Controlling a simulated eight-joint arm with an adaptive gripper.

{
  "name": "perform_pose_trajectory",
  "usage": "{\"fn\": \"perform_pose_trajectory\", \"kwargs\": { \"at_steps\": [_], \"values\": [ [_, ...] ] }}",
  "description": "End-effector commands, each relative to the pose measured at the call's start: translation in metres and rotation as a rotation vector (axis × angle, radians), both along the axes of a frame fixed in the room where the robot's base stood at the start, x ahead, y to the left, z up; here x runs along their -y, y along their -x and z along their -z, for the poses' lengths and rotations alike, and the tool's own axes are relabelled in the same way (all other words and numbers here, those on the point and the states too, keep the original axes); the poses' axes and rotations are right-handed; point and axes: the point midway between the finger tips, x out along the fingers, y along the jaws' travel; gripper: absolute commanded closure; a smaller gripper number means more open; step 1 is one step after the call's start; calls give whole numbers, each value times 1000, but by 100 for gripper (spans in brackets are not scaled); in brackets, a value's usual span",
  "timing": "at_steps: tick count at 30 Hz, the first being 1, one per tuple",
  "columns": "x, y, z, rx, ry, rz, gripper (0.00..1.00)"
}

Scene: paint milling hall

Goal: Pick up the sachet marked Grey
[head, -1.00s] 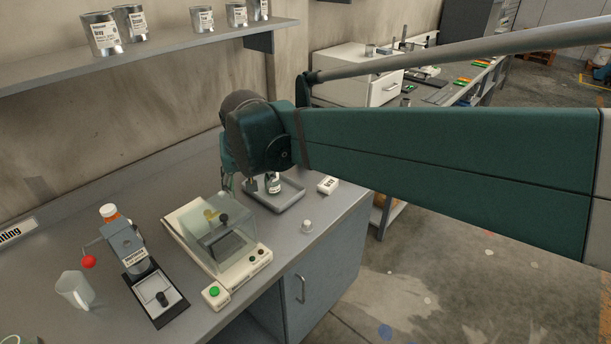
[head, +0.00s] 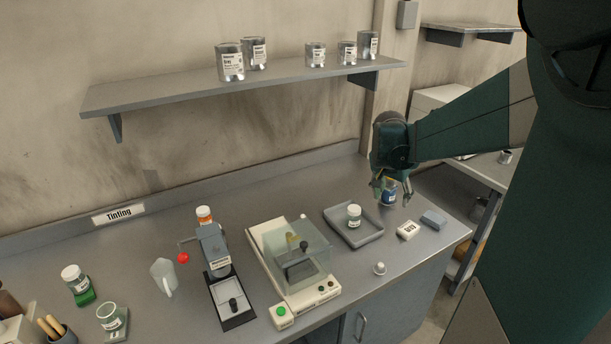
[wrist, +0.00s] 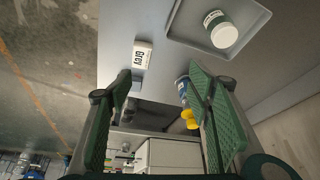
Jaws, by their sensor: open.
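The sachet marked Grey (head: 408,231) is a small white block-like packet with black lettering. It lies on the bench right of the grey tray, and its "Grey" label shows in the wrist view (wrist: 142,57). My gripper (head: 392,194) is open and empty above the back of the bench, behind and above the sachet. In the wrist view my gripper (wrist: 162,82) has its fingers spread wide, with the sachet beyond the left fingertip, not between the fingers.
The tray (head: 369,241) holds a white-lidded jar (head: 354,214). A blue container (head: 389,185) stands behind my fingers; a blue-grey block (head: 433,219) lies right of the sachet. The shelf (head: 240,87) holds several tins.

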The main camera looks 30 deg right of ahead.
Motion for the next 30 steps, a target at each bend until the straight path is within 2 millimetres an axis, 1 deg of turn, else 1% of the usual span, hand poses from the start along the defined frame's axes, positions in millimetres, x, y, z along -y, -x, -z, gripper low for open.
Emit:
{"fn": "perform_pose_trajectory", "kwargs": {
  "at_steps": [1, 3, 9, 13, 15, 17, 18, 24, 27, 30],
  "values": [
    [15, 2, 1, -3, -1, 30, 49],
    [31, 5, 5, -6, -2, 70, 49],
    [67, 14, 16, -14, -6, 161, 49],
    [87, 20, 25, -18, -7, 210, 49],
    [84, 19, 43, -17, -7, 204, 49],
    [83, 19, 55, -18, -7, 203, 49],
    [84, 18, 64, -18, -7, 203, 49],
    [83, 18, 98, -18, -6, 202, 49],
    [83, 19, 107, -17, -7, 202, 49],
    [83, 19, 111, -17, -7, 202, 49]
  ]
}}
